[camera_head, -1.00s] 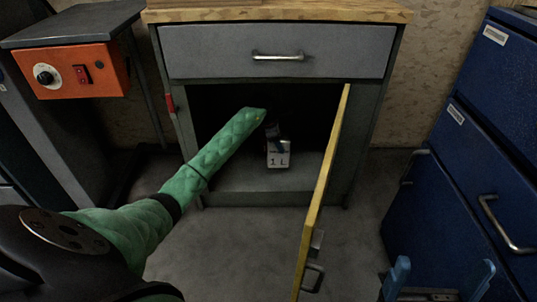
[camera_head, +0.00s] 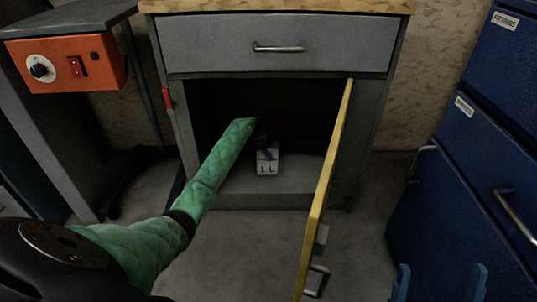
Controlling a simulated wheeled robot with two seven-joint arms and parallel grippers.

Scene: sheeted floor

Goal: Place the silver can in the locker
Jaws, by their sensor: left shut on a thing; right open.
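The locker (camera_head: 348,177) stands ahead with its lower compartment open. Its yellow-edged door (camera_head: 327,185) is swung out toward me on the right. The silver can (camera_head: 267,168), marked "1 L", is upright inside the opening, just above or on the compartment floor; I cannot tell if it touches. My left gripper (camera_head: 264,146), at the end of the green-sleeved arm, is shut on the can from above and behind, mostly lost in the dark interior. My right gripper (camera_head: 438,284) shows only two blue fingertips at the bottom right, apart and empty.
A closed drawer (camera_head: 275,62) sits above the opening under a wooden top. An orange control box (camera_head: 66,66) is at the left and blue cabinets (camera_head: 470,180) are at the right. The floor before the locker is clear except for the door.

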